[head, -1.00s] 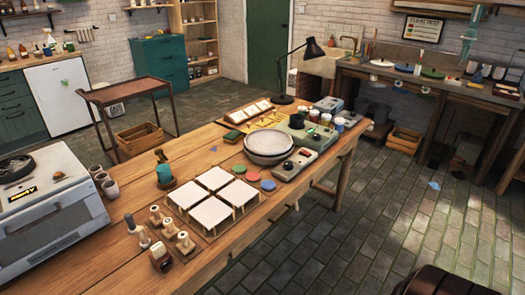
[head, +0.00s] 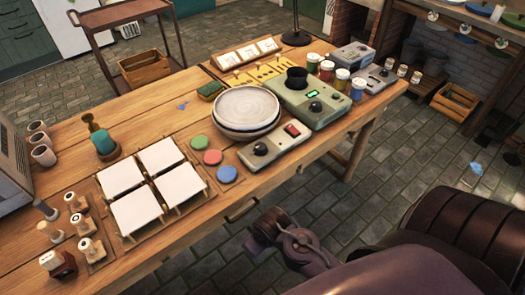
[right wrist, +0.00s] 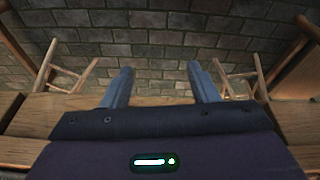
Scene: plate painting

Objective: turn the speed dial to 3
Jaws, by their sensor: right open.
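A grey control box (head: 275,144) lies on the table at the front of the pottery wheel. It has a black round dial (head: 261,149) and a red switch (head: 292,130). The dial's marks and number are too small to read. A second dial (head: 315,106) is on the green-grey box with a small green display. My right arm is in the lower middle and right of the head view, in front of the table edge and apart from the dials. My right gripper (right wrist: 162,88) is open and empty in the right wrist view. My left gripper is not in view.
Stacked pale bowls (head: 247,110) stand behind the control box. Colored discs (head: 212,157) and white tiles (head: 160,156) lie to its left. Paint jars (head: 342,80) and another grey device (head: 371,78) are to the right. Floor lies clear before the table's front edge.

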